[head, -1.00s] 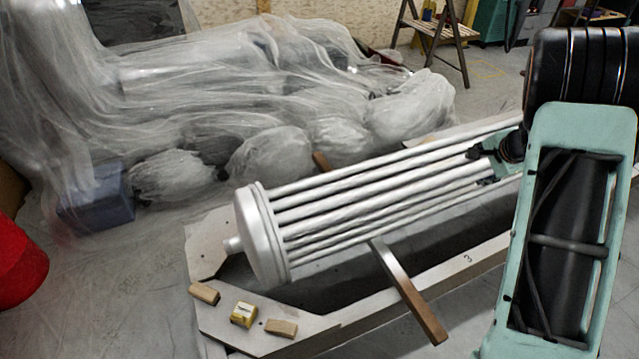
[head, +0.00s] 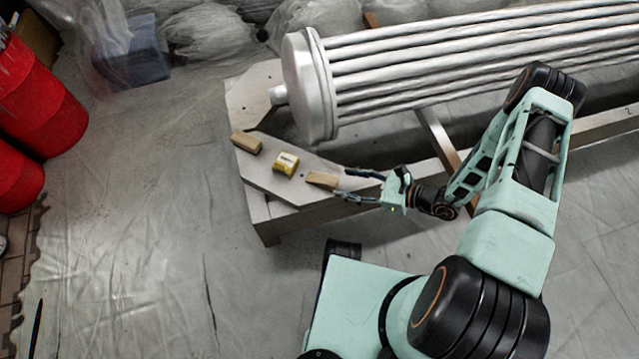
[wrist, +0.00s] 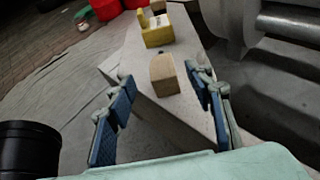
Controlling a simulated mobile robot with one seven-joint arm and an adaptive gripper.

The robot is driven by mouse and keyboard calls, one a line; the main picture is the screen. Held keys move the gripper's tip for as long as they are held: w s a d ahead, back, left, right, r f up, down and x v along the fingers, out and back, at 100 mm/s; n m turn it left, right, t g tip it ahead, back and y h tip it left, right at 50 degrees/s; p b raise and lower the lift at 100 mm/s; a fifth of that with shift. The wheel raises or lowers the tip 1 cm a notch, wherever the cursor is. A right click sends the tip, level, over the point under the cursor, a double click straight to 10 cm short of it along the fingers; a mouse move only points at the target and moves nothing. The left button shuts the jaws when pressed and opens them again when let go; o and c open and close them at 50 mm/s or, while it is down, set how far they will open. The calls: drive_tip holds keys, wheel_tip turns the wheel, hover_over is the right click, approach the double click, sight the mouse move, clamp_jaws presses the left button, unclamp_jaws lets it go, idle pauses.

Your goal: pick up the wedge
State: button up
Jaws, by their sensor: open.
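A small tan wooden wedge (head: 322,180) lies on the pale end plate of a low frame. In the wrist view the wedge (wrist: 163,74) is centred just beyond my fingertips. My gripper (head: 343,183) is open and empty, reaching from the right with its fingertips close to the wedge's right end. In the wrist view the blue-padded fingers of my gripper (wrist: 158,82) stand apart, one to each side of the line to the wedge. I cannot tell whether the tips overlap it. A second similar wooden block (head: 246,143) lies farther left on the plate.
A yellow box (head: 286,163) sits just beyond the wedge, between the two wooden blocks. A silver tube bundle (head: 430,65) lies above the frame (head: 268,190). A wooden bar (head: 440,140) crosses under it. Red drums (head: 40,110) stand at left; sheeted floor is clear in front.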

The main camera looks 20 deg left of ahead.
sight(324, 180)
drive_tip(key=b+x, duration=0.1)
drive_tip(key=x, duration=0.3)
drive_tip(key=shift+a+f, duration=0.2)
drive_tip(key=b+x, duration=0.1)
drive_tip(key=x, duration=0.3)
drive_tip(key=shift+f+b, duration=0.35)
drive_tip(key=shift+w+a+f, duration=0.1)
drive_tip(key=shift+w+a, duration=0.1)
drive_tip(key=shift+a, duration=0.3)
drive_tip(key=c, duration=1.3)
drive_tip(key=shift+o, duration=0.2)
